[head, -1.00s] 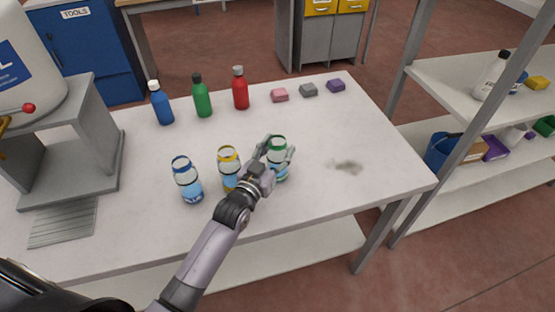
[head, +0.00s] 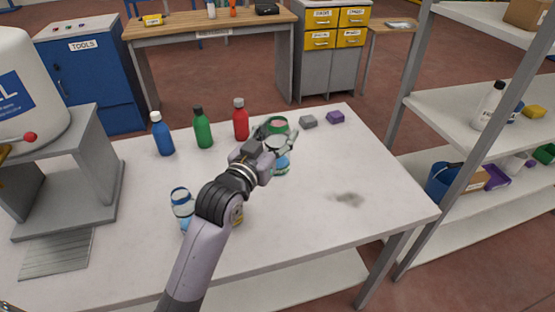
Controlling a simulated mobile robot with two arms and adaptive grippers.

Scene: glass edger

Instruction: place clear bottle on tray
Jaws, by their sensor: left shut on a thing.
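My left gripper (head: 269,146) is shut on a clear bottle with a green ring (head: 281,165). The bottle is upright and appears lifted above the white table (head: 310,205). A clear bottle with a blue ring (head: 182,200) stands on the table left of my arm. A clear bottle with a yellow ring (head: 238,215) is mostly hidden behind my left arm. A grey ribbed plate (head: 57,254) lies at the table's left front; I cannot tell if it is the tray. My right gripper is out of view.
Blue (head: 162,136), green (head: 203,131) and red (head: 241,122) bottles stand behind. Grey (head: 309,121) and purple (head: 335,117) blocks lie at the back right. A tank stand (head: 75,190) fills the left. The table's right side is clear except for a stain (head: 347,198).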

